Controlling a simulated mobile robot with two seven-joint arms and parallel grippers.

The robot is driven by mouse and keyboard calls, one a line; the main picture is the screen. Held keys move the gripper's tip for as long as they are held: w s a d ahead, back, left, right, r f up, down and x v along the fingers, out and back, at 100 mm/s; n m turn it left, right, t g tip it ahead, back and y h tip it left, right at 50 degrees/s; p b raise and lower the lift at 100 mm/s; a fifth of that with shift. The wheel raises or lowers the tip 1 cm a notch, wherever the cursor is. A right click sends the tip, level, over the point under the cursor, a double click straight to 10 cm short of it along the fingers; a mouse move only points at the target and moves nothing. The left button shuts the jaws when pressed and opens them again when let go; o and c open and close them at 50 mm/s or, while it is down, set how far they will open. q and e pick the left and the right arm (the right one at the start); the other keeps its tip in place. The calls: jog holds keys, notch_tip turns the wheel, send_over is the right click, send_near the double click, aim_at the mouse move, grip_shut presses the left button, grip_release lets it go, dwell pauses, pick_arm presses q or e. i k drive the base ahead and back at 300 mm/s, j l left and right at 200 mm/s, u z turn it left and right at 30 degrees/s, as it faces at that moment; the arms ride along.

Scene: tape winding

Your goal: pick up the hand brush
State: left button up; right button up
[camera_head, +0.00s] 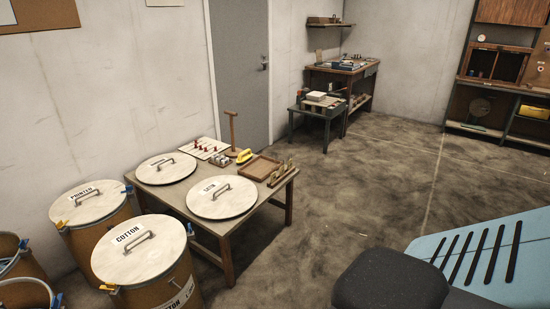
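A small yellow object (244,156) lies on the low wooden table (257,222), near its back edge. It may be the hand brush, but it is too small to be sure. A wooden piece with upright parts (281,173) stands at the table's right end; I cannot tell whether it is a brush. Neither of my grippers is in view.
Round lids, one marked satin (221,197), cover much of the table. A shallow brown tray (247,172) and a wooden post (232,130) stand there too. Lidded drums, one marked cotton (119,262), are at front left. Open floor (335,215) lies right of the table.

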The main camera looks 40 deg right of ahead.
aim_at(242, 159)
jog(key=z, duration=1.2)
